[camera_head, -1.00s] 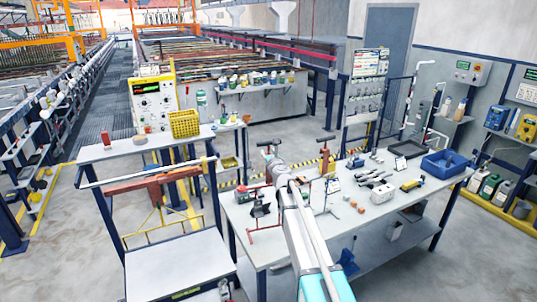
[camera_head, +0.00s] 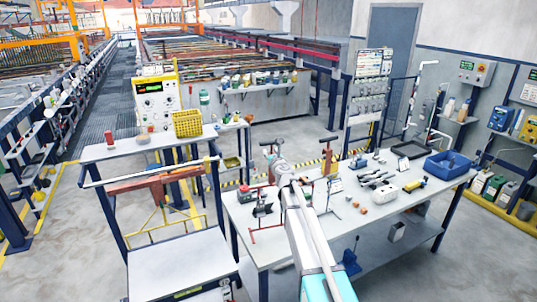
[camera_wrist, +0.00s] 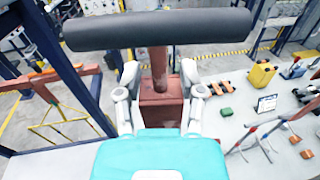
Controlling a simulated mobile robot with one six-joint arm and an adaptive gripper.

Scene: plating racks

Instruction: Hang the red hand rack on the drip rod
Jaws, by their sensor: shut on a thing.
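My gripper (camera_wrist: 160,98) is shut on the red hand rack (camera_wrist: 159,70), with a finger on each side of its red block. The rack's thick dark handle bar (camera_wrist: 158,29) lies crosswise above the fingers. In the head view the dark bar (camera_head: 270,143) shows at the far end of my arm, above the workbench. The lower part of the rack is hard to make out. The pale drip rod (camera_head: 110,179) runs across the blue stand at left, apart from my gripper. A brownish-red beam (camera_head: 142,184) is just below the rod.
The workbench (camera_head: 385,216) holds small tools and a blue tray (camera_head: 449,164). A yellow basket (camera_head: 187,123) stands on the shelf above the rod. A yellow frame (camera_head: 165,231) sits below the beam. A pale lower tray (camera_head: 180,265) is mostly bare.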

